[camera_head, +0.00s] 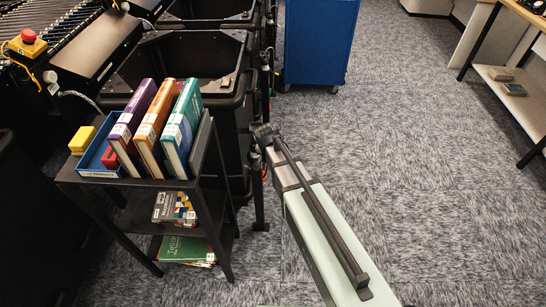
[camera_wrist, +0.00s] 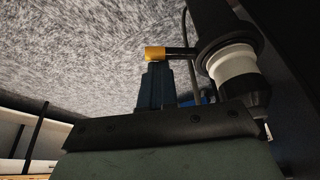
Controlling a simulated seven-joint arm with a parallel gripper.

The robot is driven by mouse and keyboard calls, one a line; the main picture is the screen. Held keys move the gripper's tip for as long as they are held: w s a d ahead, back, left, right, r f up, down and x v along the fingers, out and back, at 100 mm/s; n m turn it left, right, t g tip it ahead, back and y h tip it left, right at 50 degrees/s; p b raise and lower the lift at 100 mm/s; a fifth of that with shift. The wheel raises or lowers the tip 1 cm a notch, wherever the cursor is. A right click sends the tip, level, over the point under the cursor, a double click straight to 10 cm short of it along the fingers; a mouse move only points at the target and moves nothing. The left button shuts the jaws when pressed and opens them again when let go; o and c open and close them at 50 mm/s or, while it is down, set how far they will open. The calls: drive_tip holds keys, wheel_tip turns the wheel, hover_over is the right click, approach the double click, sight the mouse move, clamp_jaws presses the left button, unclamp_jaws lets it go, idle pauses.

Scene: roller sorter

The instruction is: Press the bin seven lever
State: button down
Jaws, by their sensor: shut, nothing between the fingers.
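My pale green arm reaches up from the bottom of the head view. Its dark end, with my gripper (camera_head: 263,133), is beside the right side of a black bin (camera_head: 185,60). The gripper looks small and dark there, shut, with nothing seen in it. I cannot make out a lever marked seven in the head view. In the wrist view a yellow-orange tip (camera_wrist: 156,53) sits on a short black bar above a blue-grey body; I cannot tell whether it is the lever. A white and black cylindrical part (camera_wrist: 236,72) is close on its right.
A black cart (camera_head: 146,181) in front of the bin holds upright books (camera_head: 158,125), a blue tray (camera_head: 96,160) and a yellow block (camera_head: 82,139). A blue cabinet (camera_head: 320,40) stands behind. A red button (camera_head: 28,37) is at far left. The carpet at right is clear.

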drive_tip(key=shift+s, duration=0.25)
drive_tip(key=w+d, duration=0.2)
drive_tip(key=w, duration=0.2)
drive_tip(key=v, duration=1)
drive_tip(key=shift+w+a+r, duration=0.15)
drive_tip(key=shift+a+r, duration=0.25)
drive_tip(key=shift+r, duration=0.05)
